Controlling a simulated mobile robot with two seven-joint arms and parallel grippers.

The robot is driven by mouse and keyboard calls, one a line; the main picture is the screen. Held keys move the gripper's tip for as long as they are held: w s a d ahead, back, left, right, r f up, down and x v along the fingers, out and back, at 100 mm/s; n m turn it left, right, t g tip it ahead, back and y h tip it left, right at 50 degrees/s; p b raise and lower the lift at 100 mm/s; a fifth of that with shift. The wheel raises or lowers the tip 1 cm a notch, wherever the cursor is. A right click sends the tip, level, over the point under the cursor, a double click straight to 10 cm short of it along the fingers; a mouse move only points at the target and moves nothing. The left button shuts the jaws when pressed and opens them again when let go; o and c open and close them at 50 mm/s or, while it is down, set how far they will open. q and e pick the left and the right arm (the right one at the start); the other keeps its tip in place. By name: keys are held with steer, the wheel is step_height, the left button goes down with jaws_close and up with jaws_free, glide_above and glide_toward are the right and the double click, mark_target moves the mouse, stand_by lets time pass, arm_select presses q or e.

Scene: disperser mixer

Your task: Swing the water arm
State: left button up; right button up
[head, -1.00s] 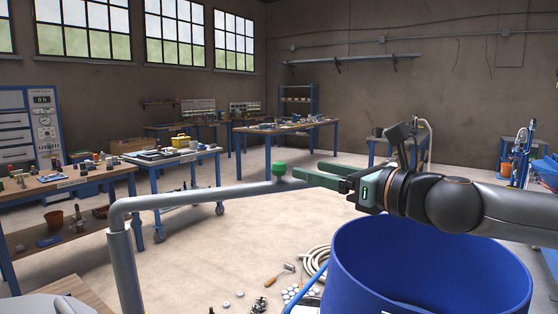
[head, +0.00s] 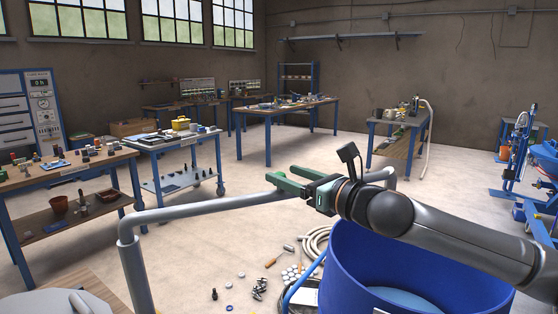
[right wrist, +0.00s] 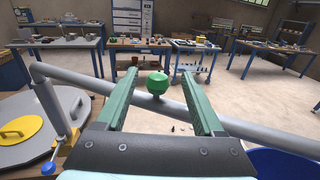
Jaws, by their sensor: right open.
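The water arm (head: 205,211) is a grey pipe that runs from an upright post at the left toward the right. Its bent end (head: 391,177) shows beyond my right gripper, above the blue drum. My right gripper (head: 279,186) is open over the pipe. In the right wrist view, the water arm (right wrist: 108,90) crosses beyond the fingers. A green knob (right wrist: 156,82) on the pipe shows between the two open fingers (right wrist: 158,92), with gaps on both sides. My left gripper is not in view.
A large blue drum (head: 345,262) stands below my right arm, with pale blue inside. A coiled hose (head: 314,240) and small parts lie on the floor beside it. Workbenches (head: 64,174) stand at the left and back. A round grey lid with a yellow disc (right wrist: 20,131) is at the left.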

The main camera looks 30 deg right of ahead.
steer(key=shift+w+a+p, duration=0.2)
steer(key=shift+w+p, duration=0.15)
steer(key=shift+w, duration=0.35)
steer(key=shift+w+a+p, duration=0.15)
steer(key=shift+w+p, duration=0.2)
steer(key=shift+w, duration=0.35)
jaws_close()
stand_by(0.6)
